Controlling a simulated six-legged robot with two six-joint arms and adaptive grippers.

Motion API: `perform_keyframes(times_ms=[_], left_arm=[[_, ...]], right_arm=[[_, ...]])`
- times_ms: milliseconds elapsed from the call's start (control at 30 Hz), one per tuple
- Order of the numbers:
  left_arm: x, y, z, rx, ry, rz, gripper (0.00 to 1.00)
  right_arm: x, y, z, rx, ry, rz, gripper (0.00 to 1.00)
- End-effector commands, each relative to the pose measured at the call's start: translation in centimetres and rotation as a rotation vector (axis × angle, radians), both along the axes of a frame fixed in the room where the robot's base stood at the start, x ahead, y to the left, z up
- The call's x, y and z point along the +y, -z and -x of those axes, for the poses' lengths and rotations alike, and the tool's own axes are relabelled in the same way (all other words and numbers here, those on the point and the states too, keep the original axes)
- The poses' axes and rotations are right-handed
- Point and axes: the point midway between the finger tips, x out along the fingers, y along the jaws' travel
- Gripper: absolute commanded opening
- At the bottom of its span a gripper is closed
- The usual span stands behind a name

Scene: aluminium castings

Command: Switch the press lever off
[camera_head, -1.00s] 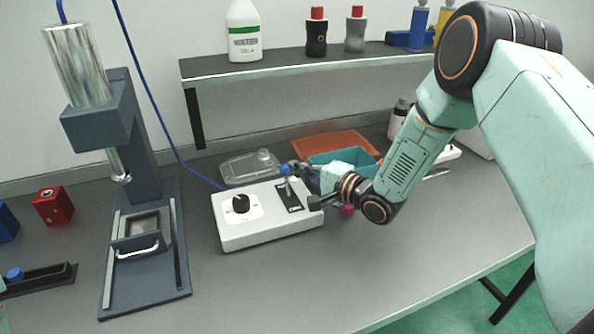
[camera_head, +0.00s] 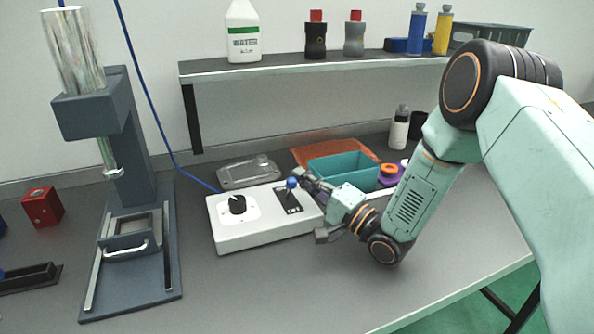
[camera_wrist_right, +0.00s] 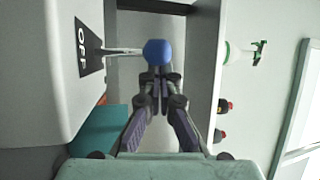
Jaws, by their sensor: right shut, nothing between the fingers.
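A white control box (camera_head: 232,237) stands on the bench with a black dial (camera_head: 238,204) and a small lever on a black plate (camera_head: 285,205). The lever's blue ball (camera_head: 292,183) shows above the plate; in the right wrist view the ball (camera_wrist_right: 158,52) ends a thin metal stem beside the "OFF" marking (camera_wrist_right: 83,47). My right gripper (camera_head: 305,178) is shut and empty, its fingertips close beside the ball. In the wrist view the tips (camera_wrist_right: 160,93) lie just below the ball; I cannot tell whether they touch. My left gripper is not in view.
A dark press (camera_head: 130,255) stands left of the box, near a red box (camera_head: 42,207). Behind are a clear tray (camera_head: 248,172), a teal bin (camera_head: 345,168) and an orange mat (camera_head: 325,148). A shelf (camera_head: 215,72) with bottles runs above. The front bench is clear.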

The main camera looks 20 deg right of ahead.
Motion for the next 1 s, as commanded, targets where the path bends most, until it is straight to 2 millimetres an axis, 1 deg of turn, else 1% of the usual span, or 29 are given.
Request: perform_keyframes(times_ms=[133, 400, 600, 733, 1000], left_arm=[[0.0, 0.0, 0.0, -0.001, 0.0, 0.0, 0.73], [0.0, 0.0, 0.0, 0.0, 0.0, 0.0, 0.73], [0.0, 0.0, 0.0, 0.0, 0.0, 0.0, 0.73], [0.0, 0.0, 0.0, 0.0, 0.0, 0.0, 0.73], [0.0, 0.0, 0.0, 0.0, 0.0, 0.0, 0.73]], right_arm=[[-0.7, 0.3, 0.9, 0.001, 0.004, -0.001, 0.0], [-2.5, 1.0, 4.6, -0.002, 0.004, -0.004, 0.0], [-3.3, 1.3, 6.3, -0.003, 0.003, -0.002, 0.0], [-3.5, 1.4, 6.8, -0.003, 0.001, -0.001, 0.0], [-3.5, 1.4, 6.8, -0.004, 0.0, 0.0, 0.0]])
